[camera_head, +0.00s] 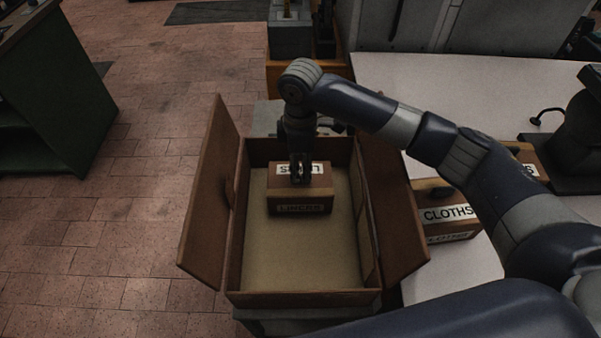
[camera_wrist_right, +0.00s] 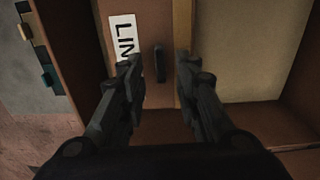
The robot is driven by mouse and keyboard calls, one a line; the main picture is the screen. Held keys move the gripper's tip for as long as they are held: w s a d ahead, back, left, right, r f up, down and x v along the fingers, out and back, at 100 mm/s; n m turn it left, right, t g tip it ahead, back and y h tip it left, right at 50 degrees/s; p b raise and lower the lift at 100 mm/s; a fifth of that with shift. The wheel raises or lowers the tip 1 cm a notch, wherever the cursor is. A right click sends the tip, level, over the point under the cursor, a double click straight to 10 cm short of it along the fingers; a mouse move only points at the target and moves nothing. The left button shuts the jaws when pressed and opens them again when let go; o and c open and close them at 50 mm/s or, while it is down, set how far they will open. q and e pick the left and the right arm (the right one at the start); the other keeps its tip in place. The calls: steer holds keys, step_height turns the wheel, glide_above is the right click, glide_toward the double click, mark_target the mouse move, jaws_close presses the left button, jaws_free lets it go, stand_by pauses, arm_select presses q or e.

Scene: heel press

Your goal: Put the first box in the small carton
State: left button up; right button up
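The small carton (camera_head: 306,298) stands open with its side flaps spread. A brown box labelled LINENS (camera_head: 318,199) is inside it, toward the far end; whether it rests on the carton floor is hard to tell. My right gripper (camera_head: 300,172) is directly above this box and covers part of its top label. In the right wrist view, the box (camera_wrist_right: 150,25) has a dark handle (camera_wrist_right: 160,62). The fingers of my right gripper (camera_wrist_right: 158,68) are apart, one on each side of the handle, with gaps showing. My left gripper is out of view.
A box labelled CLOTHS (camera_head: 447,214) stands on the white table (camera_head: 440,85) at the right, partly hidden by my right arm. Another labelled box (camera_head: 528,166) is behind it. A green cabinet (camera_head: 65,110) stands at the left. The near part of the carton floor is bare.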

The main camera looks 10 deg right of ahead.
step_height(320, 180, up, 9)
steer(key=b, duration=0.1)
stand_by(0.7)
